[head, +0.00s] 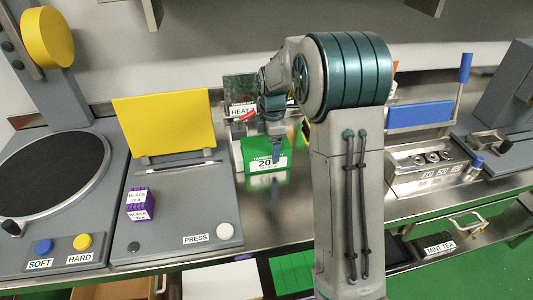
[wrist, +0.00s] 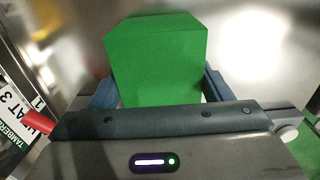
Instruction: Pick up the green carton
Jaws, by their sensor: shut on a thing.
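The green carton (wrist: 155,60) fills the middle of the wrist view. It sits between the two blue-grey fingers of my gripper (wrist: 158,92), which are shut on its sides. In the head view the green carton (head: 257,152) is at the back of the steel counter, with a white label reading 20 on its front. My gripper (head: 274,150) reaches down to it there, and my arm hides part of the area to its right. I cannot tell whether the carton touches the counter.
A machine labelled HEAT (head: 242,111) with a red lever stands close behind and left of the carton. A grey press with a yellow plate (head: 166,122) holds a purple black tea box (head: 138,205). A blue-handled machine (head: 420,115) stands at right. The counter before the carton is clear.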

